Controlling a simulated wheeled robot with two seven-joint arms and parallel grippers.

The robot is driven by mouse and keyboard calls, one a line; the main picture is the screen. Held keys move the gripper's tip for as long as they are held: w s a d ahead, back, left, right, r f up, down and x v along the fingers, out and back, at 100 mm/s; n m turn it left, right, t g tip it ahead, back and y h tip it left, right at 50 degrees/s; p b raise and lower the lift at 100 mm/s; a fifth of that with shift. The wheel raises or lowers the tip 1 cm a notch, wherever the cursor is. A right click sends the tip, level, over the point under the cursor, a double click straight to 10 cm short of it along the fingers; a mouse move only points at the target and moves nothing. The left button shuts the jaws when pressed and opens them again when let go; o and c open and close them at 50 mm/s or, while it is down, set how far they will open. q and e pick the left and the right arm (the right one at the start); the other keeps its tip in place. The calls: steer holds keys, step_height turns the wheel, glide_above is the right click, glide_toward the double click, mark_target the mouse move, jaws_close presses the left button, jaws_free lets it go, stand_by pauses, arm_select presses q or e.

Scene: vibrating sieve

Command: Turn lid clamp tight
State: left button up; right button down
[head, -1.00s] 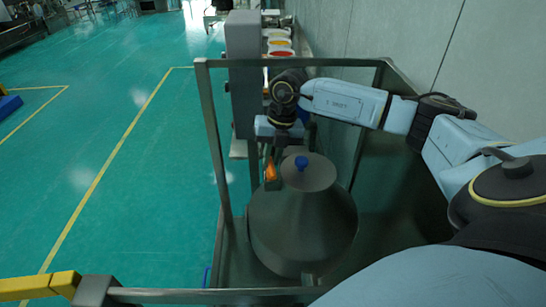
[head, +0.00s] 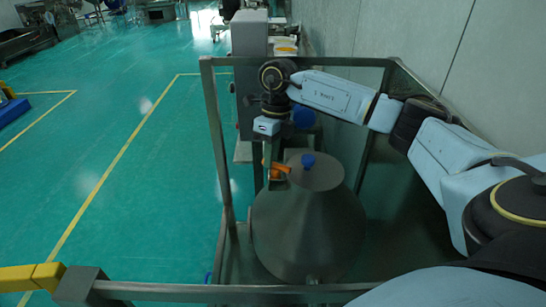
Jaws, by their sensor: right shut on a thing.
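The grey conical sieve vessel (head: 308,235) stands inside a metal rail frame. Its round lid (head: 325,175) carries a blue knob (head: 308,160) on top. The orange lid clamp (head: 282,168) is at the left edge of the lid and now points right, toward the knob. My right gripper (head: 270,168) points down at the clamp from above and is shut on it; the fingertips are small and partly hidden. My left gripper is out of view.
The metal rails (head: 213,160) of the frame surround the vessel on its sides. A grey column (head: 249,80) stands behind the frame. A wall (head: 400,45) runs along the right, and open green floor (head: 130,170) lies to the left.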

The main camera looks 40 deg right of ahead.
steer(key=n, duration=0.2)
steer(key=n+b, duration=0.1)
steer(key=a+n, duration=0.1)
steer(key=n, duration=0.1)
steer(key=shift+n+g+h+b, duration=0.3)
steer(key=shift+g+b, duration=0.05)
steer(key=shift+g, duration=0.05)
steer(key=shift+s+r, duration=0.1)
steer(key=c, duration=1.4)
jaws_free()
step_height(320, 180, up, 13)
steer(key=w+d, duration=0.1)
steer(key=w, duration=0.1)
steer(key=shift+d, duration=0.35)
